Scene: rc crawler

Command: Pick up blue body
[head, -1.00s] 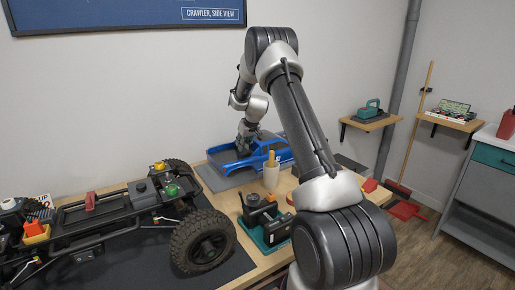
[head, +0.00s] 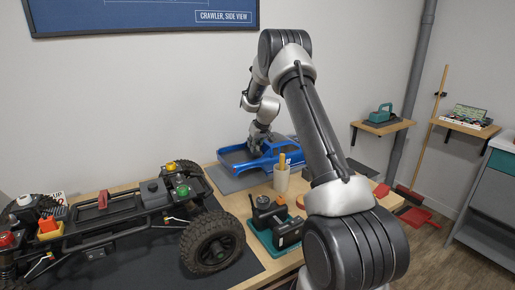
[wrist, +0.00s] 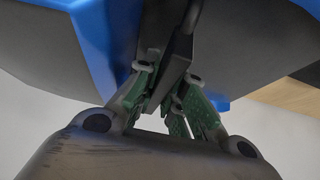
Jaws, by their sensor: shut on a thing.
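The blue body (head: 268,160) is a blue pickup-truck shell near the back of the bench, over a grey mat (head: 229,183). My gripper (head: 257,143) reaches down onto its open bed from above. In the wrist view the blue body (wrist: 95,42) fills the upper part, and my gripper (wrist: 163,88) is shut on a thin grey part of it, with the green finger pads on either side. The exact contact is partly hidden. I cannot tell surely whether the body is clear of the mat.
A cup with a yellow-handled tool (head: 281,180) stands just in front of the body. A green-based fixture (head: 272,236) is nearer. The crawler chassis (head: 100,228) with its big wheel (head: 212,242) fills the left side on a dark mat.

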